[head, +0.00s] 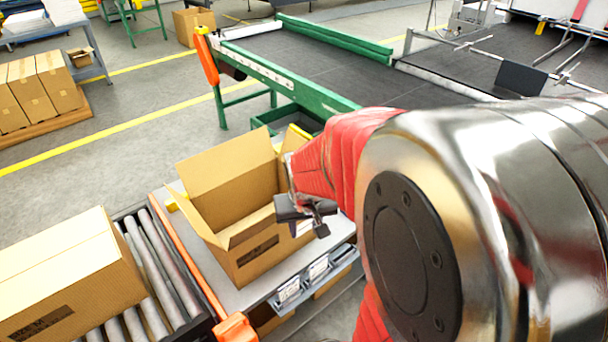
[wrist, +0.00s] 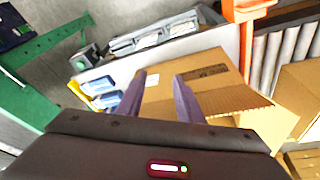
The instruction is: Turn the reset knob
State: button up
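I cannot make out a reset knob for certain in either view. My gripper (head: 310,213) is above the right side of an open cardboard box (head: 255,262) in the head view. In the wrist view, my gripper (wrist: 160,77) has its two purple-grey fingers apart with nothing between them. The open box (wrist: 225,78) lies beyond the fingers there.
The box stands on a pale table (head: 262,294) with packs in holders (head: 318,267) along its edge. A roller conveyor (head: 150,262) with a closed carton (head: 66,272) is at left. A green-framed belt (head: 310,55) is behind. My arm hides much of the right side.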

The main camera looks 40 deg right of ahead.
jog(key=s+d+f+m+t+h, duration=0.15)
jog(key=d+f+m, duration=0.25)
jog(key=d+f, duration=0.7)
jog(key=s+d+f+m+t+h, duration=0.1)
jog(key=d+f+m+t, duration=0.4)
jog(key=f, duration=1.2)
jog(key=s+d+f+m+g+h, duration=0.15)
jog(key=d+f+m, duration=0.25)
jog(key=d+f, duration=0.75)
jog(key=s+a+r+m+t+h, duration=0.1)
jog(key=m+t+h, duration=0.1)
jog(key=s+m+t+h, duration=0.1)
jog(key=m+t, duration=0.1)
jog(key=s+a+r+m+t+h, duration=0.1)
jog(key=m+t+h, duration=0.1)
jog(key=shift+a+r+h, duration=0.3)
jog(key=shift+a, duration=0.05)
